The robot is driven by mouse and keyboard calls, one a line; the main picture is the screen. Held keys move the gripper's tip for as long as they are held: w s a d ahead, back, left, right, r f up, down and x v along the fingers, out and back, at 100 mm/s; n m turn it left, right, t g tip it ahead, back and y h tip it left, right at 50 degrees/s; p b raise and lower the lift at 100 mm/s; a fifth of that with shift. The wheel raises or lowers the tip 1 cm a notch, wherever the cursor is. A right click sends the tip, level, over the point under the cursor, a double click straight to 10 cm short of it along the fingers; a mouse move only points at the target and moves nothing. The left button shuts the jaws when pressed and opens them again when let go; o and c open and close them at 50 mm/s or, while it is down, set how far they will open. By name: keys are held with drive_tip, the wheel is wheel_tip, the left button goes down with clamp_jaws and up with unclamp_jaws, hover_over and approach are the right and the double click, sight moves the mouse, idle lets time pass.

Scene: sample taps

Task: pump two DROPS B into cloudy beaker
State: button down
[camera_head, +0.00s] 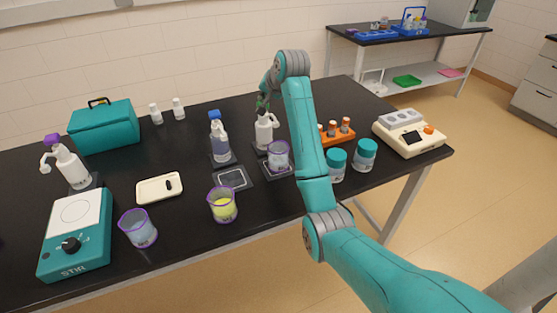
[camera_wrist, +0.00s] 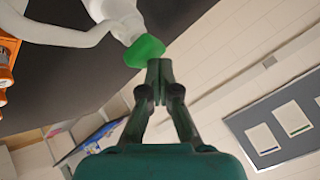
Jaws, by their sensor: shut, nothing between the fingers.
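A white pump bottle with a green top (camera_head: 264,133) stands at the table's middle; its label is unreadable. My gripper (camera_head: 263,98) is over its top. In the wrist view, the shut, empty fingertips (camera_wrist: 159,66) are at the edge of the green pump head (camera_wrist: 145,50); I cannot tell whether they touch it. A purple-rimmed beaker with pale greyish contents (camera_head: 278,158) stands on a dark pad right in front of that bottle. Blue-topped (camera_head: 219,142) and purple-topped (camera_head: 72,168) pump bottles also stand there.
A teal stirrer (camera_head: 76,235), a cream tray (camera_head: 159,188) and a teal bag (camera_head: 104,127) are on the left. An orange rack (camera_head: 337,135), two teal-lidded jars (camera_head: 364,155) and a cream device (camera_head: 408,134) stand right of my arm.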

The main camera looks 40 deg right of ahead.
drive_tip(key=shift+r, duration=3.05)
